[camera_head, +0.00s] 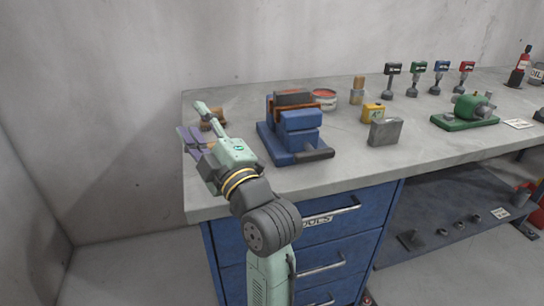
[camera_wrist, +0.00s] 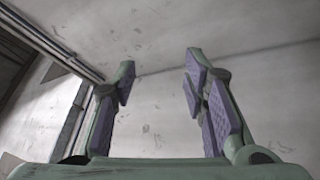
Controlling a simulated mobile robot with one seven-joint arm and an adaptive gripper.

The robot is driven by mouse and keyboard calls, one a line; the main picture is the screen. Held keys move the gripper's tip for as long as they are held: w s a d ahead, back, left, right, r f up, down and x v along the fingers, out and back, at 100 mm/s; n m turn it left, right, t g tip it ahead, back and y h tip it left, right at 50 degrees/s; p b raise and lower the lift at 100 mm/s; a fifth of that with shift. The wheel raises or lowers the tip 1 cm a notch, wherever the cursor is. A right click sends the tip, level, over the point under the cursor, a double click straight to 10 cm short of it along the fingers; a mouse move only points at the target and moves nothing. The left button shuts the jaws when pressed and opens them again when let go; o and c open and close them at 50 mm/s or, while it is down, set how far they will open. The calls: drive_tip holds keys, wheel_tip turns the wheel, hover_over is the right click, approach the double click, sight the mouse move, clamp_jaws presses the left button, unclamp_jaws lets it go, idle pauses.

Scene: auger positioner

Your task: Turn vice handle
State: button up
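A blue vice (camera_head: 291,128) stands on the grey workbench top, left of its middle. Its dark vice handle (camera_head: 314,154) lies low at the front, pointing to the right. My gripper (camera_head: 192,128) is to the left of the vice, over the bench's left end and apart from the handle. In the wrist view my gripper (camera_wrist: 158,90) shows two purple-padded fingers spread wide with nothing between them. Only bare wall and ceiling show beyond the fingers there; the vice and handle are out of that view.
A brown object (camera_head: 212,118) is partly hidden behind my gripper. A red-rimmed can (camera_head: 323,98), a yellow box (camera_head: 373,112) and a grey block (camera_head: 385,132) stand right of the vice. A green machine (camera_head: 467,112) is farther right. Clear bench (camera_head: 345,170) lies in front of the handle.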

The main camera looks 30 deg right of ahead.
drive_tip(key=s+d+f+g+h, duration=0.1)
drive_tip(key=s+d+f+h, duration=0.15)
drive_tip(key=d, duration=0.35)
drive_tip(key=s+d+f+g+h, duration=0.1)
drive_tip(key=s+d+f+h, duration=0.1)
drive_tip(key=s+d+f, duration=0.3)
drive_tip(key=g+h, duration=0.2)
drive_tip(key=h, duration=0.1)
approach(316, 158)
drive_tip(key=shift+n+y, duration=0.25)
drive_tip(key=shift+n, duration=0.05)
drive_tip(key=p+x, duration=0.2)
drive_tip(key=x, duration=0.7)
drive_tip(key=shift+w+d+r+p, duration=0.15)
drive_tip(key=shift+w+d+p, duration=0.1)
drive_tip(key=shift+p, duration=0.15)
drive_tip(key=shift+w+d, duration=0.15)
drive_tip(key=shift+w, duration=0.5)
drive_tip(key=shift+c, duration=0.4)
clamp_jaws()
